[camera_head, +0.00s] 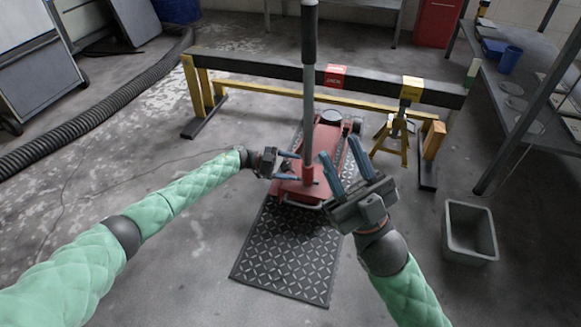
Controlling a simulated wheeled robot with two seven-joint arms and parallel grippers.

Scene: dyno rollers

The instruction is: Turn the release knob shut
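A red floor jack (333,136) stands on a dark diamond-patterned mat (285,250). Its long grey handle (308,100) rises upright from a red socket (308,174) and ends in a black grip (309,30). I cannot make out the release knob; it is hidden or too small to tell. My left gripper (297,165) is open, just left of the handle's base, its fingers pointing right towards the socket. My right gripper (338,147) is open and empty, right of the handle, its fingers pointing away from me over the jack. I cannot tell whether either gripper touches the jack.
A black beam (250,68) on yellow supports crosses behind the jack, with a yellow jack stand (394,137) under its right part. A black hose (95,115) lies at the left. Floor at left is open.

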